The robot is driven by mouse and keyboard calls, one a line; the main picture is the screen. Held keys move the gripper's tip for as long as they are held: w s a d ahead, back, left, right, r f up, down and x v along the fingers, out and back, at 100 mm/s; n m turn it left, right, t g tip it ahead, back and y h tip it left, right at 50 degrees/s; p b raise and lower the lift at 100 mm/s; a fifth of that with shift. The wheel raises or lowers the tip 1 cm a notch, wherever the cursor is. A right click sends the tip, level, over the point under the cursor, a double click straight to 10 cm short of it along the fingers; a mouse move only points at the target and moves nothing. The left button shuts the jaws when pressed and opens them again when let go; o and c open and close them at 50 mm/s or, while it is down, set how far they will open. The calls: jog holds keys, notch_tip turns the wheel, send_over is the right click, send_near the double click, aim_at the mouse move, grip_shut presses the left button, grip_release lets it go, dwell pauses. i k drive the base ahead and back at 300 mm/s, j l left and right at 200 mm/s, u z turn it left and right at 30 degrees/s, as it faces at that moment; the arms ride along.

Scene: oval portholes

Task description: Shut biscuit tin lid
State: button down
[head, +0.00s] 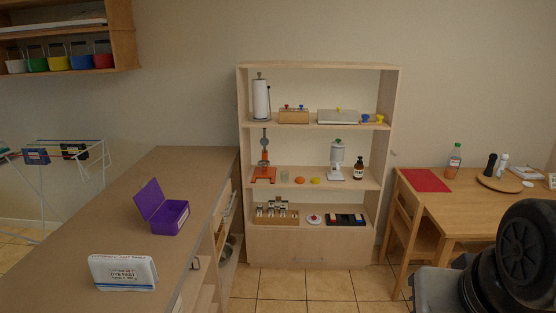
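A purple tin (172,222) stands on the brown counter at the left; I take it to be the biscuit tin, though no label on it is readable. Its lid (149,199) stands open, tilted up and back at the tin's left side. The tin's inside is partly visible and dark. My gripper is not in view. Dark and grey rounded parts at the lower right look like my arm, far from the tin.
The counter around the tin is otherwise clear. A wooden shelf unit (318,255) stands behind, right of the counter. A table (465,212) and chair (403,225) stand at right.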

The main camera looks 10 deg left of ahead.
aim_at(151, 196)
jog(key=i+l+u, duration=0.1)
jog(key=i+u, duration=0.3)
jog(key=i, duration=1.2)
jog(key=i+u, duration=0.45)
jog(key=i+l+u, duration=0.1)
jog(key=i+u, duration=0.15)
jog(key=u, duration=0.15)
jog(key=i+l+u, duration=0.2)
jog(key=u, duration=0.25)
jog(key=i+u, duration=0.2)
jog(key=u, duration=0.2)
jog(key=i+l+u, duration=0.1)
jog(key=u, duration=0.3)
jog(key=i+l+u, duration=0.2)
jog(key=u, duration=0.25)
jog(key=i+l+u, duration=0.25)
jog(key=u, duration=0.15)
